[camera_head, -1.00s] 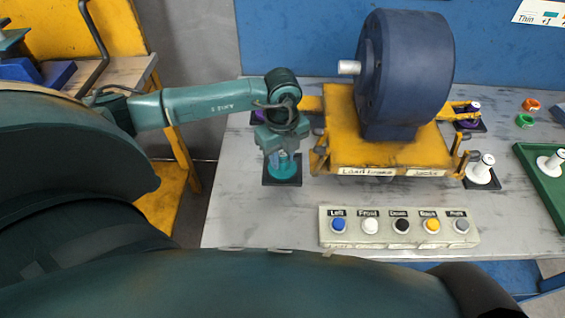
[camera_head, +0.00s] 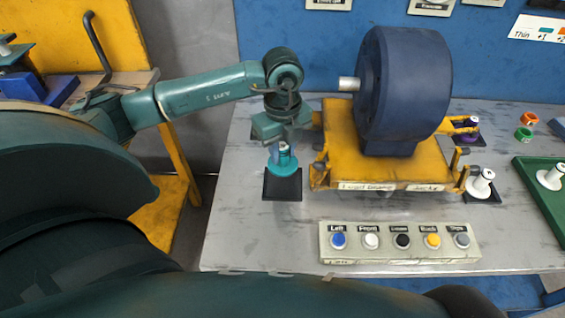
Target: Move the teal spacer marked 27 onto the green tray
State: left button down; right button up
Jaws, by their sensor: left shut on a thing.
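The teal spacer (camera_head: 283,166) is a ring around a white post on a black square base (camera_head: 283,186), left of the yellow motor frame. Its number cannot be read. My left gripper (camera_head: 282,149) points down over the post and is shut on the teal spacer; the fingertips are partly hidden. The green tray (camera_head: 532,179) lies at the right edge of the table, partly cut off, with a white post (camera_head: 550,176) on it. My right gripper is not in view.
A large dark blue motor (camera_head: 405,90) on a yellow frame (camera_head: 345,172) stands between the teal spacer and the tray. A button box (camera_head: 400,243) lies in front. Orange (camera_head: 529,119) and green (camera_head: 523,134) rings lie behind the tray. The front left tabletop is clear.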

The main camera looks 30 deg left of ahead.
pick_arm(q)
jog(key=shift+r, duration=1.45)
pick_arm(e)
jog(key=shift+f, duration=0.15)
